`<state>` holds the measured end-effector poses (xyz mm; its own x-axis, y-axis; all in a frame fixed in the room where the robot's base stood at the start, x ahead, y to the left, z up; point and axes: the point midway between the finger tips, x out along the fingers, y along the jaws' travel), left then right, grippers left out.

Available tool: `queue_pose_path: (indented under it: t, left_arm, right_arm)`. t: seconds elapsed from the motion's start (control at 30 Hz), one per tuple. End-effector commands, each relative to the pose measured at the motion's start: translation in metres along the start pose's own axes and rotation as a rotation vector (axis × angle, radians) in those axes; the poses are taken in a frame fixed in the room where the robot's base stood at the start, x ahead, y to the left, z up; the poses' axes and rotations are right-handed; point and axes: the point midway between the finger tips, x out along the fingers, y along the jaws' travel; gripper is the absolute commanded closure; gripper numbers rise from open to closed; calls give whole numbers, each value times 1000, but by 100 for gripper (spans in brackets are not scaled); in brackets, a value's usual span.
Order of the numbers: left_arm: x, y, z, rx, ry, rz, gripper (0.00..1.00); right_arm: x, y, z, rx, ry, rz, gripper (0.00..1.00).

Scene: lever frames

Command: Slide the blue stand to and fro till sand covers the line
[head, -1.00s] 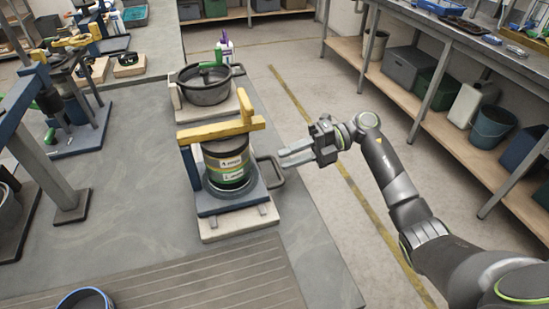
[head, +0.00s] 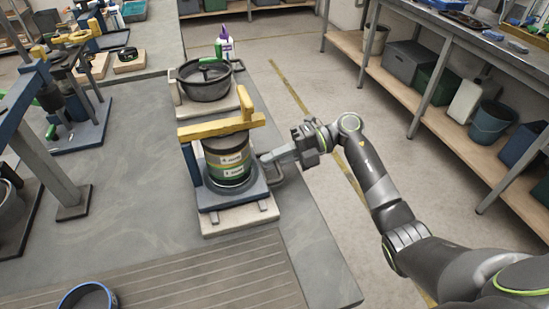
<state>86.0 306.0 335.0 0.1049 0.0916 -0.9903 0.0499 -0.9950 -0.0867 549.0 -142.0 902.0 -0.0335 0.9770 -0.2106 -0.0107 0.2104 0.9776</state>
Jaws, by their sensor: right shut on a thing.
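The blue stand (head: 209,193) sits on runners over a pale base board (head: 240,220) on the grey table. A cylinder with labels (head: 228,160) stands upright in it, under a yellow clamp bar (head: 215,128). The inside of the cylinder is hidden by the bar, so I cannot see sand or a line. My right gripper (head: 268,160) is at the stand's right side, shut on the stand's grey handle (head: 279,170). My left gripper is not in view.
A ribbed mat (head: 200,280) and a blue-rimmed bowl (head: 87,298) lie in front. Blue-framed presses (head: 42,130) stand at the left. The table between is clear.

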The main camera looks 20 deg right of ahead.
Motion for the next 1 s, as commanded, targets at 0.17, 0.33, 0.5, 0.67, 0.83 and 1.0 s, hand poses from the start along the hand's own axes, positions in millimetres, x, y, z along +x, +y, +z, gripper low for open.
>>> queue_pose_path:
  t: [0.17,0.33,0.5,0.67,0.83,1.0]
  left_arm:
    - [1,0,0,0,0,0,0]
    - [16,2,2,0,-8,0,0]
    - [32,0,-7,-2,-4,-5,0]
    - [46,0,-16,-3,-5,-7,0]
    - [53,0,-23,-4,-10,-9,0]
    - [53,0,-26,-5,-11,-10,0]
  right_arm:
    - [0,-1,0,0,0,-1,100]
    - [1,-5,14,-2,0,-1,100]
    - [1,-7,38,-2,-1,-1,100]
    - [1,-7,59,-1,-2,-1,100]
    - [0,-6,76,0,-2,-2,100]
    - [0,-2,82,2,-2,-2,100]
